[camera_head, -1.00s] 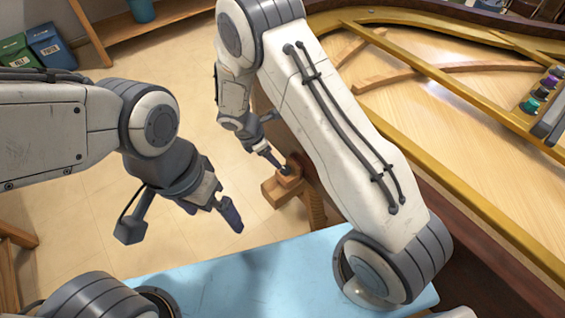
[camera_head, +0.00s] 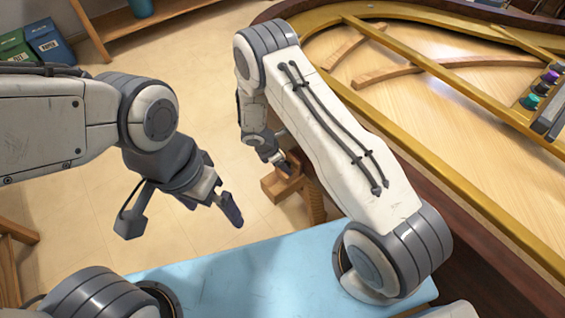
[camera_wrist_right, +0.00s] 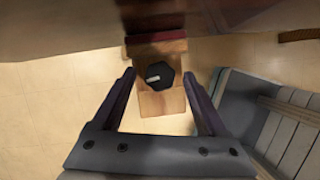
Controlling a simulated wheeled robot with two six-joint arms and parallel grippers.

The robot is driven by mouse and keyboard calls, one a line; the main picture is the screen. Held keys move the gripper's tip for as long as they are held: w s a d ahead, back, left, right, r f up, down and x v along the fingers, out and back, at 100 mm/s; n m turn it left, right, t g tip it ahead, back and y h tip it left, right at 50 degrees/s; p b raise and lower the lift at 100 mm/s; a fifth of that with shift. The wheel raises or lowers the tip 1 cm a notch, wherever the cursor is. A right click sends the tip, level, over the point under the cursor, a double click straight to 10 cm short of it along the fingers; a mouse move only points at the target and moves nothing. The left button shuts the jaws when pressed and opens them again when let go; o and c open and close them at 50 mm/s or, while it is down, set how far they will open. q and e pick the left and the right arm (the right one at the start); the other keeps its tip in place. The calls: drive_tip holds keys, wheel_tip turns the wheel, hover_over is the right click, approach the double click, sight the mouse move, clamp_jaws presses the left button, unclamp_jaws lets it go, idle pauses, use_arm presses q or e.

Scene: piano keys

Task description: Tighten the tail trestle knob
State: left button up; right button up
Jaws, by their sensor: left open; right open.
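The tail trestle knob (camera_wrist_right: 159,75) is a dark, many-sided knob with a pale mark on it, seen in the right wrist view. It sits on a wooden trestle block (camera_wrist_right: 160,103), which also shows in the head view (camera_head: 277,188). My right gripper (camera_wrist_right: 160,78) is open, with its two fingers on either side of the knob and visible gaps between. In the head view my right gripper (camera_head: 282,166) is small and partly hidden at the trestle. My left gripper (camera_head: 236,213) is open and empty over the floor, away from the trestle.
The piano body (camera_head: 450,195) with its gold frame stands to the right of the trestle. A light blue surface (camera_head: 250,265) lies in front. Green and blue bins (camera_head: 45,42) and a wooden shelf (camera_head: 150,25) stand at the back left. The tiled floor between is clear.

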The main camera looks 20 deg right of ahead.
clamp_jaws()
drive_tip(key=shift+m+g, duration=0.3)
drive_tip(key=shift+m, duration=0.5)
unclamp_jaws()
drive_tip(key=shift+r, duration=0.1)
drive_tip(key=v, duration=1)
drive_tip(key=shift+a+r, duration=0.1)
drive_tip(key=shift+a, duration=0.05)
